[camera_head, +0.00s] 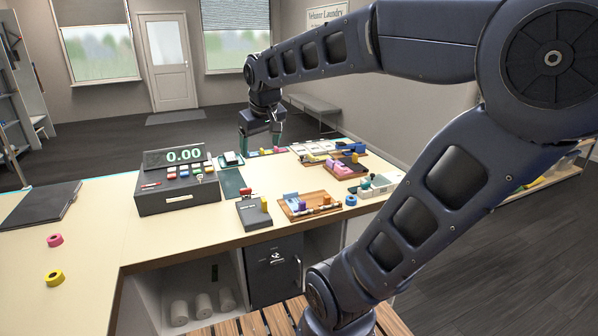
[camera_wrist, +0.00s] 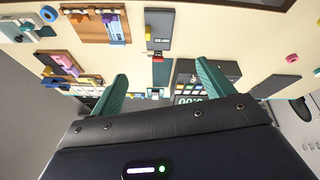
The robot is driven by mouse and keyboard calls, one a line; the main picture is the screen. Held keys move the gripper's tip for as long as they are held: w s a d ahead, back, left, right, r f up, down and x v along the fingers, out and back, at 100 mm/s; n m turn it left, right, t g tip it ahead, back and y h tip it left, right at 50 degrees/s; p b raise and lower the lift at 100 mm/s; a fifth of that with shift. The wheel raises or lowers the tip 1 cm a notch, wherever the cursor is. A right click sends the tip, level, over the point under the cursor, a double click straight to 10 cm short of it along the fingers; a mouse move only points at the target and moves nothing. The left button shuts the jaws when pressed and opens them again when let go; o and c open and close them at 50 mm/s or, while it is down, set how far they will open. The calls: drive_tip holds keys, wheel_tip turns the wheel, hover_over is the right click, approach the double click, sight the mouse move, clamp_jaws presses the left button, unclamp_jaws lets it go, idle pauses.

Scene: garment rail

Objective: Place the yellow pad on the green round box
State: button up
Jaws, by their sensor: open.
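My gripper (camera_head: 262,132) is raised above the far part of the counter, pointing down. In the wrist view its two green fingers (camera_wrist: 160,88) are spread apart with nothing between them. I cannot make out a yellow pad or a green round box with certainty. A small yellow piece (camera_head: 264,204) stands on a dark grey device near the counter's front edge; it also shows in the wrist view (camera_wrist: 149,15). A small teal round thing (camera_head: 365,184) sits by the pale tray at the right. The gripper is apart from both.
A cash register (camera_head: 176,182) stands left of centre. A wooden tray (camera_head: 290,208) and a pale tray (camera_head: 366,193) hold small parts.

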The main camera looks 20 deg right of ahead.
drive_tip(key=s+d+f+m, duration=0.3)
drive_tip(key=s+d+f, duration=0.2)
drive_tip(key=s+d, duration=0.2)
drive_tip(key=shift+s+d+f, duration=0.15)
drive_tip(key=shift+s+f, duration=0.25)
drive_tip(key=shift+s, duration=0.7)
